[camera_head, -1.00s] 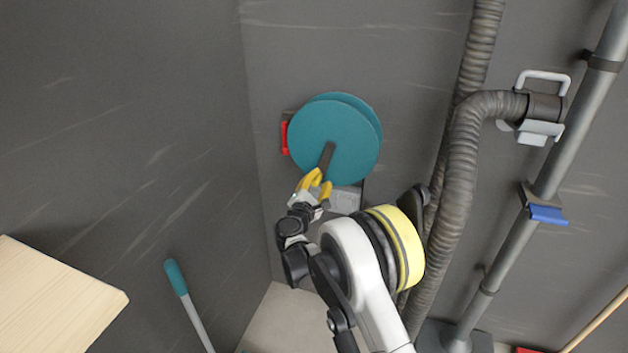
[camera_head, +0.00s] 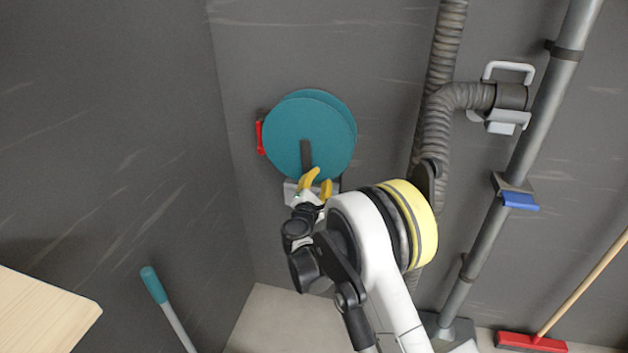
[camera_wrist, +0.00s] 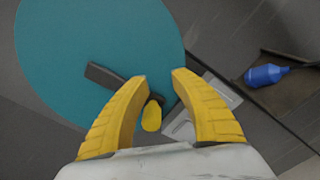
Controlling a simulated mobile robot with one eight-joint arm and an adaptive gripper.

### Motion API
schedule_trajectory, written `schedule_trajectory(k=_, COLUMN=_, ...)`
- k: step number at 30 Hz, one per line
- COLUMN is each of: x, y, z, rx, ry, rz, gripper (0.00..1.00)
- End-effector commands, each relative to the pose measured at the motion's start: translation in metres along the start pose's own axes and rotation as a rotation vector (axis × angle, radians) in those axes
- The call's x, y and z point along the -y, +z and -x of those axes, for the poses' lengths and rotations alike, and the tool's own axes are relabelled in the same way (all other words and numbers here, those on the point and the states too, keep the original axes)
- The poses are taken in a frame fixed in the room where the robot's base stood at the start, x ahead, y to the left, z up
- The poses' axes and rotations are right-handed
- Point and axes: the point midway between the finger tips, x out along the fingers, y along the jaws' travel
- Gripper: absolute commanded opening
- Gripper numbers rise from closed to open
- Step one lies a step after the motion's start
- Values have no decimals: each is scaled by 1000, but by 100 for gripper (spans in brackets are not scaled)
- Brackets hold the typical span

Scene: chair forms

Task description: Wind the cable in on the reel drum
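The reel drum (camera_head: 300,115) is a teal disc pair on the grey wall; it also fills the upper left of the wrist view (camera_wrist: 85,35). A dark crank arm (camera_head: 306,155) points down from its middle. In the wrist view the crank arm (camera_wrist: 105,76) runs to a yellow knob (camera_wrist: 151,116). My gripper (camera_head: 318,183) is at the drum's lower edge. Its yellow fingers stand apart in the wrist view (camera_wrist: 160,76), with the knob showing in the gap, nearer the left finger. I see no clear grip on it.
A red part (camera_head: 260,138) sits left of the drum. To the right are a ribbed hose (camera_head: 437,115) and a grey pipe (camera_head: 530,145) with a blue-handled valve (camera_head: 520,201). A wooden board (camera_head: 40,315), a teal-gripped pole (camera_head: 155,285) and a red broom (camera_head: 530,342) stand lower down.

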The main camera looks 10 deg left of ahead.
Motion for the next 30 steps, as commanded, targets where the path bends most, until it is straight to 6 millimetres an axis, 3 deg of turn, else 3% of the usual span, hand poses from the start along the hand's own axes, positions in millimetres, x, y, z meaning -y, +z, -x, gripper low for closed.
schedule_trajectory(k=2, x=0, y=0, z=0, rx=0, ry=0, rz=0, gripper=35)
schedule_trajectory(k=5, x=0, y=0, z=0, rx=0, ry=0, rz=0, gripper=65)
schedule_trajectory(k=16, x=-1, y=-1, z=5, rx=-1, ry=1, rz=0, gripper=65)
schedule_trajectory(k=30, x=-1, y=-1, z=66, rx=-2, ry=2, rz=0, gripper=65)
